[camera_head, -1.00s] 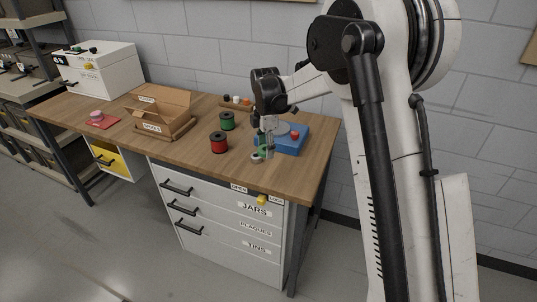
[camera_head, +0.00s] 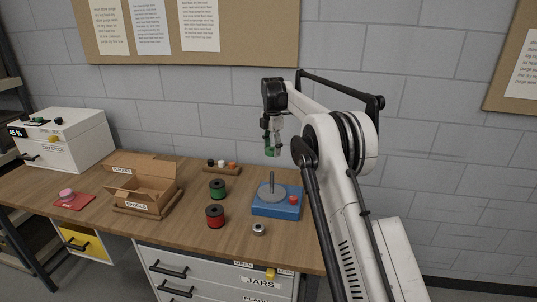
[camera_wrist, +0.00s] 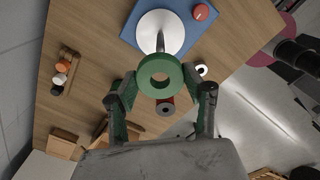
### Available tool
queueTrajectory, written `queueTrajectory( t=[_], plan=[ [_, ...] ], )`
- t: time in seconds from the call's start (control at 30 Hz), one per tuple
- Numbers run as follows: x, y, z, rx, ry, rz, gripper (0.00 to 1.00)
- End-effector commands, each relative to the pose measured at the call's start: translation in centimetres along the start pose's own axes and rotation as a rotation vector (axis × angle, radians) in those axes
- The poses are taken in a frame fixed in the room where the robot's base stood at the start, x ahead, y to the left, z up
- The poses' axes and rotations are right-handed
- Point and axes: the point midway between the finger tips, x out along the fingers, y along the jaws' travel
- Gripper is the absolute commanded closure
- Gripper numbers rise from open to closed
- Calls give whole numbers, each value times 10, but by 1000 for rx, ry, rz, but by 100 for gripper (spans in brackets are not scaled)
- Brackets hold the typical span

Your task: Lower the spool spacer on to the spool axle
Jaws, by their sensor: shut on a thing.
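The spool spacer is a green ring (camera_wrist: 160,76), held flat between the fingers of my gripper (camera_head: 271,150) with its hole open. The spool axle (camera_head: 271,181) is an upright grey post on a round grey plate (camera_head: 266,195) set on a blue base (camera_head: 277,209) with a red button. My gripper is shut on the ring and hangs above the axle, with a clear gap between the ring and the post's top. In the wrist view the axle (camera_wrist: 160,42) shows just past the ring's edge, not through its hole.
A green spool (camera_head: 217,189), a red spool (camera_head: 215,216) and a small pale ring (camera_head: 259,229) stand on the wooden bench near the blue base. An open cardboard box (camera_head: 145,190) and a rack of small coloured pieces (camera_head: 222,168) are farther left. The air around my gripper is clear.

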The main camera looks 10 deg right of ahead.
Motion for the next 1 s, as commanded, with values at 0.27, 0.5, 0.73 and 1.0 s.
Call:
queueTrajectory(
  t=[0.27,0.5,0.73,1.0],
  plan=[
    [1,0,0,0,0,0,73],
    [6,0,0,0,0,0,73],
    [22,0,-1,0,0,0,73],
    [45,0,-1,0,0,0,73]
  ],
)
